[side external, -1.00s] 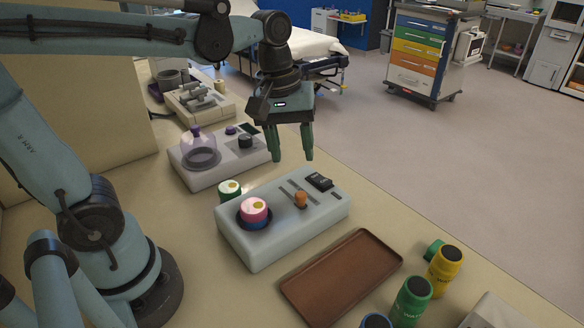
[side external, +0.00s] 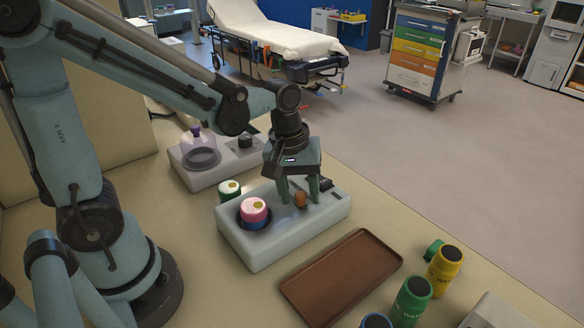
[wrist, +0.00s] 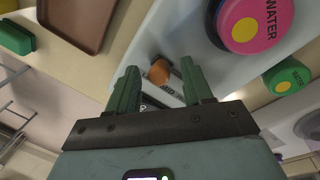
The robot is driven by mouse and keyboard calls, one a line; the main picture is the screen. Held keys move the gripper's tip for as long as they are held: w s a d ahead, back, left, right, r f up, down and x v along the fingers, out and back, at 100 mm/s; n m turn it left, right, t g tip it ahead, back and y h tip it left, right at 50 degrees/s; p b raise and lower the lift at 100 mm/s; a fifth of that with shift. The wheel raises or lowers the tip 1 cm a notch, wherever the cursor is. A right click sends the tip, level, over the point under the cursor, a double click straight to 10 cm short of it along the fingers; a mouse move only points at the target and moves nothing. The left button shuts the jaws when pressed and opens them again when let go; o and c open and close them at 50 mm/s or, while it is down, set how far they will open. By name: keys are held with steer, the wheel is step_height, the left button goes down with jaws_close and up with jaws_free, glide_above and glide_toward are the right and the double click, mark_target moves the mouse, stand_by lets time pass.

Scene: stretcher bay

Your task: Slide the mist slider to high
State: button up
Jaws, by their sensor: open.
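The mist slider is an orange-brown knob (side external: 300,199) on the top of a pale grey-blue device (side external: 262,255). In the wrist view the knob (wrist: 159,72) sits in its slot, between the tips of my gripper (wrist: 157,78). My gripper (side external: 300,196) is open, pointing down, with its green fingers low over the device on either side of the knob. A gap shows between knob and fingers in the wrist view.
A pink-lidded container (side external: 253,211) stands on the device's left. A green-and-white container (side external: 229,188) is behind it. A brown tray (side external: 340,278) lies in front, with yellow (side external: 445,268) and green (side external: 411,300) bottles to its right. A second device with a clear dome (side external: 200,148) is behind.

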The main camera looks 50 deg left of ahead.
steer(key=shift+c, duration=0.3)
jaws_close()
steer(key=a, duration=0.6)
steer(key=shift+a, duration=0.3)
steer(key=shift+o, duration=0.3)
jaws_free()
